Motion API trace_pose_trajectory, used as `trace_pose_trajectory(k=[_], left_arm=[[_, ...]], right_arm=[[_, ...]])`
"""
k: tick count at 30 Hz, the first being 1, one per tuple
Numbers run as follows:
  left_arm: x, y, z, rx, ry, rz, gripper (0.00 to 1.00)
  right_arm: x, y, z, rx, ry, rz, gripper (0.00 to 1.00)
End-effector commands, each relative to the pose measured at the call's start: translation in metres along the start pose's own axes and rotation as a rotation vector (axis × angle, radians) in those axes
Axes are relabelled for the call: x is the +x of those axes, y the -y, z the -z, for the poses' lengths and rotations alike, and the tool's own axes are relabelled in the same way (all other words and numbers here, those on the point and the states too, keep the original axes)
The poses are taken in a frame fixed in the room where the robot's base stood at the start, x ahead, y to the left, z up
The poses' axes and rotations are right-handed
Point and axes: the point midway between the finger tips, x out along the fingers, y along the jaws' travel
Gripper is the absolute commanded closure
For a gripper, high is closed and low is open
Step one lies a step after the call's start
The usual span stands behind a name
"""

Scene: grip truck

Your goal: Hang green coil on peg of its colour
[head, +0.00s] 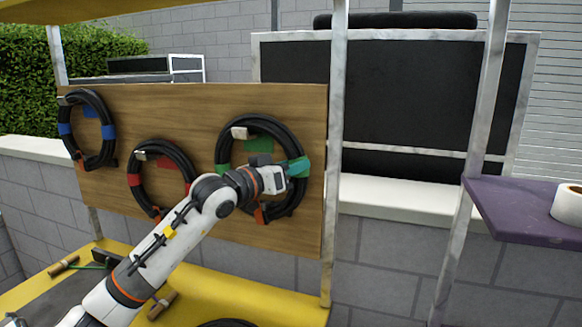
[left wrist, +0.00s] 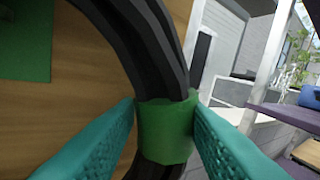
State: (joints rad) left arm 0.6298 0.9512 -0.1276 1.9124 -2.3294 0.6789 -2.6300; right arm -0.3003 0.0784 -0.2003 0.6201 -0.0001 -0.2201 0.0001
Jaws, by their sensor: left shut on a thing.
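The green coil (head: 284,131) is a black ring with green bands, upright against the wooden board at its right end. My left gripper (head: 291,172) is shut on its right-hand green band. In the left wrist view the green band (left wrist: 167,132) sits between the teal fingers, with the black cable running above and below. A green patch (head: 258,143) on the board shows inside the ring. A pale peg (head: 239,132) stands at the ring's upper left; I cannot tell whether the coil rests on it. My right gripper is not in view.
A blue-banded coil (head: 104,112) and a red-banded coil (head: 180,158) are on the board (head: 200,105) to the left. A metal post (head: 335,150) stands close right of the green coil. A purple shelf (head: 520,208) with a white roll (head: 568,204) is farther right.

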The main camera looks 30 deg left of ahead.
Motion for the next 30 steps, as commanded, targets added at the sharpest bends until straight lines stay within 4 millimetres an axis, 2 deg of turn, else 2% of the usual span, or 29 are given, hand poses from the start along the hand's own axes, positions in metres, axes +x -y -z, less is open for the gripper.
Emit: trace_pose_trajectory(k=[7,8,12,23,26,30], left_arm=[[0.0,0.0,-0.001,0.0,0.002,0.0,1.0],[0.0,0.0,-0.001,0.0,0.002,0.0,0.59],[0.0,0.0,0.0,0.001,0.001,0.0,0.39],[0.0,-0.001,0.005,-0.007,-0.01,-0.002,0.39],[-0.007,-0.002,0.006,-0.003,-0.007,-0.003,0.39],[-0.029,-0.002,0.007,0.003,-0.006,-0.002,0.39]], right_arm=[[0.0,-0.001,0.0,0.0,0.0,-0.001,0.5],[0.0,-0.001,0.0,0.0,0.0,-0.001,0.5],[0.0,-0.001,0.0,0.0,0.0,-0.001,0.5],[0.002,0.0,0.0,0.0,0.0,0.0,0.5],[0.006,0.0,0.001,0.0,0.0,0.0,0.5],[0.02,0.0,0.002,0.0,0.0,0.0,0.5]])
